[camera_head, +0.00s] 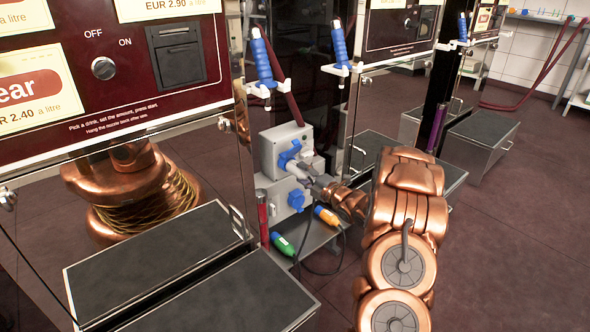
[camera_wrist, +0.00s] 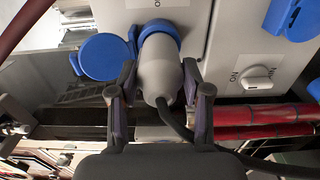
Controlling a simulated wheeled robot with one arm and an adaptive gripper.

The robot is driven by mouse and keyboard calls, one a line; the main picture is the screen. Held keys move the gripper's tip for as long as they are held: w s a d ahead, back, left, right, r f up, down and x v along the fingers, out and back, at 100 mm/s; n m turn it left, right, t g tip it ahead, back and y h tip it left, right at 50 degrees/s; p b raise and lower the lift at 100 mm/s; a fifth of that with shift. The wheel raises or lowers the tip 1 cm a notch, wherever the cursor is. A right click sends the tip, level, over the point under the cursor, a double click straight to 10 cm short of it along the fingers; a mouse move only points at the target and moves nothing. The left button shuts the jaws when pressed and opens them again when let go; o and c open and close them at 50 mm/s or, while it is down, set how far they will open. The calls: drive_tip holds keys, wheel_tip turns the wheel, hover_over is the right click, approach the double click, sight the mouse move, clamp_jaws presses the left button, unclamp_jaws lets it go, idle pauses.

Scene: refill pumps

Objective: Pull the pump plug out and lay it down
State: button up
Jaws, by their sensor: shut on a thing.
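The pump plug (camera_wrist: 158,72) is a grey body with a blue collar at the socket and a black cable at its near end. It sits at a socket on a grey socket box (camera_head: 270,150); the wrist view does not show a clear gap between them. A round blue lid (camera_wrist: 103,57) stands open on the left of the plug. My gripper (camera_wrist: 160,88) has one finger on each side of the grey body and is shut on it. In the head view, my gripper (camera_head: 314,184) reaches the box from the right and partly hides the plug.
A second socket with a blue lid (camera_head: 296,199) is on the box's lower part. A green connector (camera_head: 282,243) and an orange connector (camera_head: 326,215) lie on the shelf (camera_head: 316,236) below. A white switch (camera_wrist: 257,78) and a red pipe (camera_wrist: 262,113) are close right of the plug.

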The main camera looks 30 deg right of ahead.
drive_tip(key=shift+s, duration=0.2)
clamp_jaws()
drive_tip(key=shift+s+d+f+b, duration=0.15)
drive_tip(key=shift+s+b, duration=0.25)
drive_tip(key=shift+s, duration=0.7)
drive_tip(key=shift+s+d+b, duration=0.15)
drive_tip(key=shift+s+b, duration=0.1)
drive_tip(key=shift+s, duration=0.6)
drive_tip(key=shift+s+d+b, duration=0.15)
drive_tip(key=shift+s+b, duration=0.1)
drive_tip(key=shift+s, duration=0.55)
drive_tip(key=shift+a, duration=0.1)
